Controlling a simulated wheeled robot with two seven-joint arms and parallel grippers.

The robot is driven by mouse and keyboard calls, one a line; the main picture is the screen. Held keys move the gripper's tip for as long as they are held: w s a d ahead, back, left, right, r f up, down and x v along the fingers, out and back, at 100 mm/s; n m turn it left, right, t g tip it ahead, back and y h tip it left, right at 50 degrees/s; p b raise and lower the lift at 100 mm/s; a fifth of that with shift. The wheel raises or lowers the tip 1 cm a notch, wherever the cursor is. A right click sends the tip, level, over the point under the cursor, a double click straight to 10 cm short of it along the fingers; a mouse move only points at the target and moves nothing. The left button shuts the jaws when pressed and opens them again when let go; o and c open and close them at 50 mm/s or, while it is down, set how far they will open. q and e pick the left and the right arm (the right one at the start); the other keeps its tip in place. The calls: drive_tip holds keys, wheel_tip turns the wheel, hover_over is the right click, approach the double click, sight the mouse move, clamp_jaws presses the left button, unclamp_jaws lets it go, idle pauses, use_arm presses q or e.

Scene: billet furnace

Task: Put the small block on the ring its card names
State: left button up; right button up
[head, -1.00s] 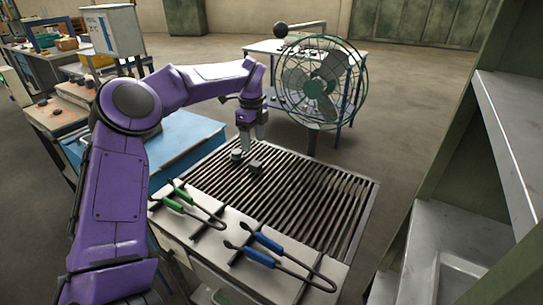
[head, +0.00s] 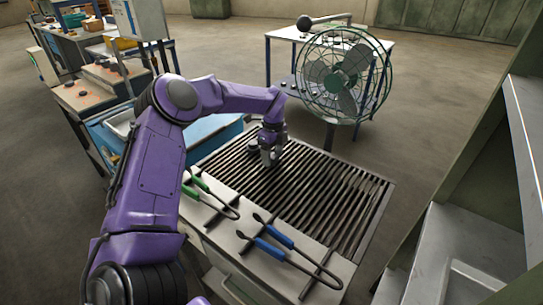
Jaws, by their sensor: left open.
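My left gripper (head: 268,159) is open and points down at the far left part of the slatted grate (head: 320,190). Its fingertips are low, close to the slats. A small dark block (head: 253,147) sits on the grate just left of the fingers. A second small block is hidden or merged with the fingertips, and I cannot tell whether it is between them. No card can be read, and no ring can be made out for certain. My right gripper is not in view.
Green-handled tongs (head: 205,190) and blue-handled tongs (head: 283,250) lie along the grate's front ledge. A green fan (head: 340,80) stands behind the grate. A bench with dark round pieces (head: 85,97) is at left. Grey shelving (head: 460,250) closes the right side.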

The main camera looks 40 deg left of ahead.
use_arm(q)
drive_tip(key=shift+r, duration=0.1)
clamp_jaws()
